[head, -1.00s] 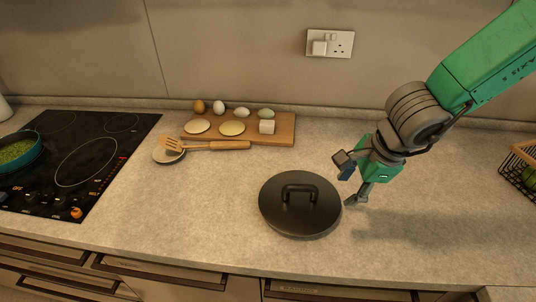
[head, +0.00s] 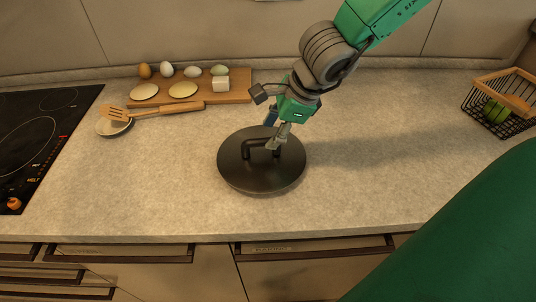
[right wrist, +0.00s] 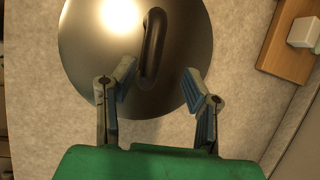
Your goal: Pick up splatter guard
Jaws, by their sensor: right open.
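The splatter guard (head: 240,178) is a dark round lid-like disc with a black arched handle (head: 248,147). It lies flat on the counter. My right gripper (head: 272,130) is over its far right part, close to the handle. In the right wrist view the splatter guard (right wrist: 180,65) fills the top middle, and its handle (right wrist: 153,42) stands ahead of and between the two spread fingers of my right gripper (right wrist: 158,82). The fingers are open and hold nothing. I cannot tell the exact height of the fingers above the disc. My left gripper is not in view.
A wooden board (head: 240,92) with eggs and flat rounds is at the back. A slotted spatula (head: 150,111) rests across a small dish (head: 108,127) beside it. A black hob (head: 40,130) is at left, a wire basket (head: 500,105) at right. The counter around the disc is clear.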

